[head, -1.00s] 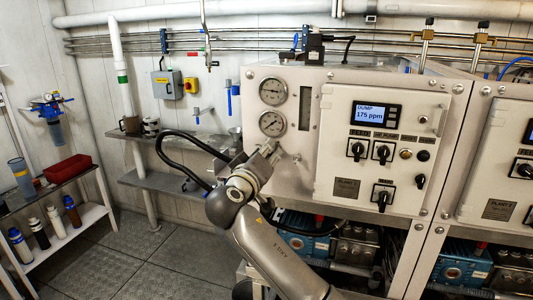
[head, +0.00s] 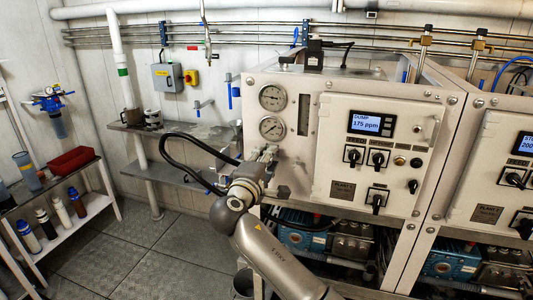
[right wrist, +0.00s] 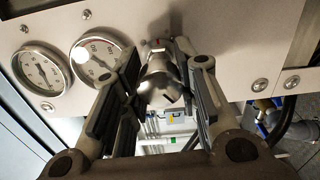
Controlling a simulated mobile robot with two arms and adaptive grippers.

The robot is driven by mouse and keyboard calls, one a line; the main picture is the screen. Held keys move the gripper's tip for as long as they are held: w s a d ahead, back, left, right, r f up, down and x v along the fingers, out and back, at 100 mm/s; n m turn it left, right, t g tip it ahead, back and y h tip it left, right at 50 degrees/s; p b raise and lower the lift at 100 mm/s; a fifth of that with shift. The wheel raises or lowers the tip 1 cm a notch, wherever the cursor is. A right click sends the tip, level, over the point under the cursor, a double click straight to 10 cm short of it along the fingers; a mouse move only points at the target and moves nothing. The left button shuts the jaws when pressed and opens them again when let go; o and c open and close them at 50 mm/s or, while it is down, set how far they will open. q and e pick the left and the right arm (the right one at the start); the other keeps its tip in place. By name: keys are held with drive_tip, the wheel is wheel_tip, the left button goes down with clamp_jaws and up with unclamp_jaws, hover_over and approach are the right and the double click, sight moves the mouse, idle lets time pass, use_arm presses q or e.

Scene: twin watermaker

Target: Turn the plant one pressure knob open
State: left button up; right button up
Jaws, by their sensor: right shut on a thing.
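The plant one pressure knob (right wrist: 160,82) is a metallic, lobed knob on the pale panel, beside two round gauges. In the right wrist view it sits between the two fingers of my right gripper (right wrist: 163,92). My right gripper also shows in the head view (head: 264,156), just below the lower gauge (head: 272,128), and hides most of the knob there. It is shut on the knob. The plant one control box (head: 372,150) is to the right, with its display reading DUMP 175 ppm. My left gripper is not in view.
The upper gauge (head: 272,97) is above the hand. A black hose loops left of my wrist. A metal wall shelf (head: 170,175) and a white rack of bottles (head: 95,215) stand at the left. The floor (head: 150,255) between is clear.

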drive_tip(key=shift+a+r+n+p, duration=0.1)
drive_tip(key=shift+n+p, duration=0.25)
drive_tip(key=shift+n, duration=0.25)
drive_tip(key=o, duration=1)
drive_tip(key=shift+a, duration=0.1)
drive_tip(key=shift+o, duration=0.2)
drive_tip(key=v, duration=0.7)
drive_tip(key=shift+s, duration=0.2)
